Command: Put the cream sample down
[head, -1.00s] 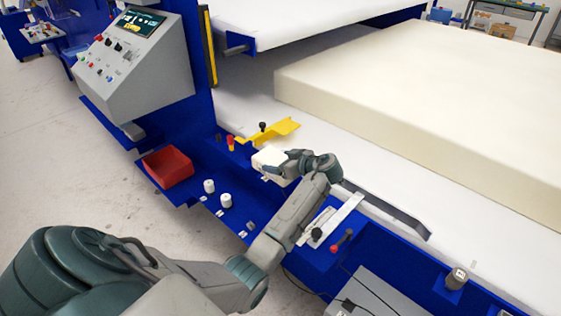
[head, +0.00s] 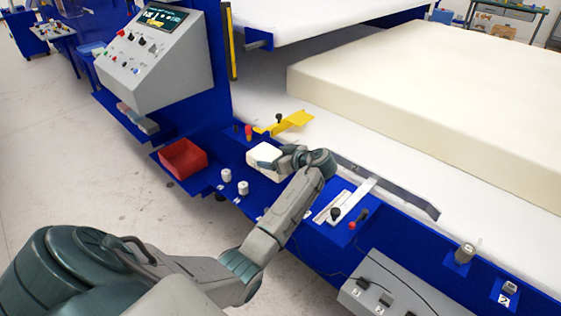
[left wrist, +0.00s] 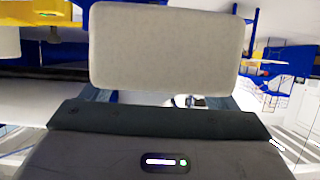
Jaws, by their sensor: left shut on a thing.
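The cream sample (head: 263,156) is a pale rounded block at the blue shelf beside the machine bed. My left gripper (head: 282,162) is shut on it, reaching in from the right side of the block. In the left wrist view the sample (left wrist: 166,46) fills the upper middle, held just beyond the gripper body (left wrist: 155,118). The fingertips are mostly hidden behind the sample. I cannot tell whether the sample touches the shelf. My right gripper does not show.
A red bin (head: 183,159) sits left of the sample, with two white cylinders (head: 234,182) in front of it. A yellow bracket (head: 290,122) stands behind. A large cream foam slab (head: 420,110) lies on the white bed. A control panel (head: 152,55) rises at the upper left.

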